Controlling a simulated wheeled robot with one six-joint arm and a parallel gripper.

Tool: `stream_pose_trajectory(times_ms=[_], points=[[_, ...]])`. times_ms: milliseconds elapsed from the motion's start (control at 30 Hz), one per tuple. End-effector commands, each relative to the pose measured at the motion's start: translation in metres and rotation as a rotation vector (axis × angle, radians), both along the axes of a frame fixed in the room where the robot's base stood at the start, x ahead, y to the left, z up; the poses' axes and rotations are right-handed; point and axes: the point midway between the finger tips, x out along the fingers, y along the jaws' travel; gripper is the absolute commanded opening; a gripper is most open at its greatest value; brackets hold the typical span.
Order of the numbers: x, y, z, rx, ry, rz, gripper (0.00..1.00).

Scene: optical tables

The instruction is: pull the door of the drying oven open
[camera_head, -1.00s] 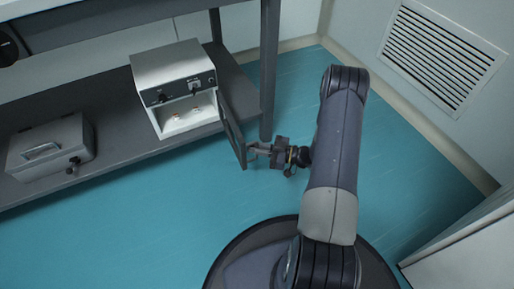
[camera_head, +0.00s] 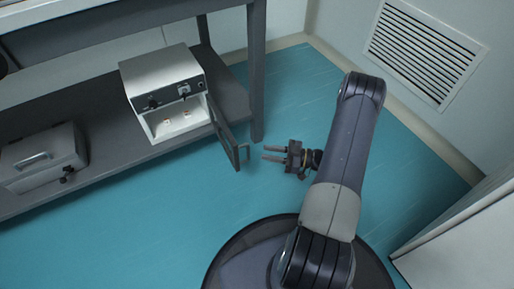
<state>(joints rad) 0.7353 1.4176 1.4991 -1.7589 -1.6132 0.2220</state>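The drying oven (camera_head: 160,80) is a white box with a dark control strip on the lower shelf of the bench. Its dark-framed door (camera_head: 224,134) stands wide open, swung out to the right past the shelf edge. The lit inside shows a few small pale items. A small handle (camera_head: 244,148) shows at the door's outer edge. My gripper (camera_head: 268,153) is to the right of the door, with its two fingers apart and pointing left at it. The fingers are empty, and a gap shows between them and the handle.
A grey case (camera_head: 42,154) with a handle sits on the shelf (camera_head: 105,140) left of the oven. A bench leg (camera_head: 257,75) stands just behind the door. The teal floor (camera_head: 130,225) is clear in front. A white cabinet (camera_head: 465,235) is at the lower right.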

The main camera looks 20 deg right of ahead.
Motion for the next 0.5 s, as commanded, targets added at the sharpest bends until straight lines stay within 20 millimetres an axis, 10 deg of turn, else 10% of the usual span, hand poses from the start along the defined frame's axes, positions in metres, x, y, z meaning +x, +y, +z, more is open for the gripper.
stream_pose_trajectory(times_ms=[500], points=[[-0.014,-0.023,0.000,0.000,0.000,0.001,0.27]])
